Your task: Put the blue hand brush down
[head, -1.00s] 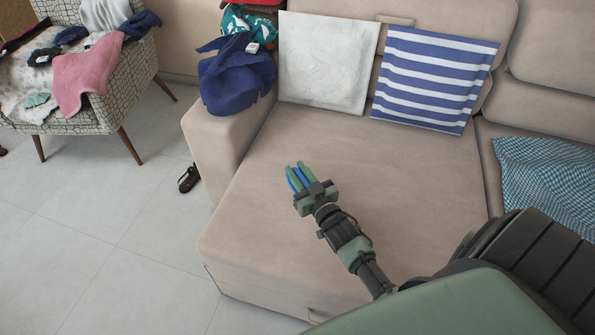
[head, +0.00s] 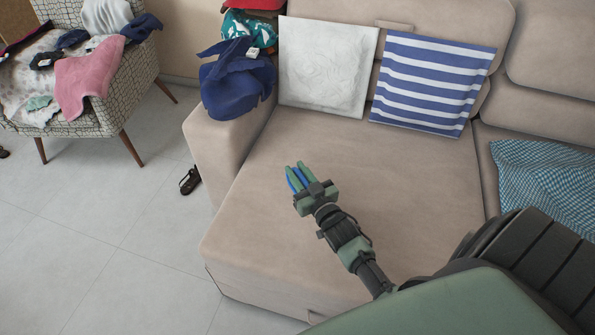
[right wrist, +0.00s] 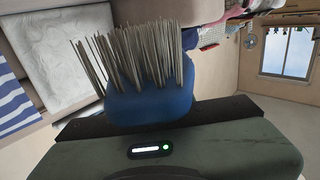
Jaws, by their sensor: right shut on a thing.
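The blue hand brush (right wrist: 150,98) shows in the right wrist view, with long grey bristles pointing up in that picture. In the head view only a blue sliver of it (head: 296,180) shows between the fingers. My right gripper (head: 297,177) is shut on the brush and is seen over the beige sofa seat (head: 400,185). I cannot tell how high above the seat it is. My left gripper is not in view.
A white cushion (head: 325,70) and a blue-striped cushion (head: 432,82) lean on the sofa back. Blue cloth (head: 236,82) lies on the left armrest. A patterned armchair (head: 110,112) holds clothes. A dark sandal (head: 189,180) is on the floor. The middle seat is clear.

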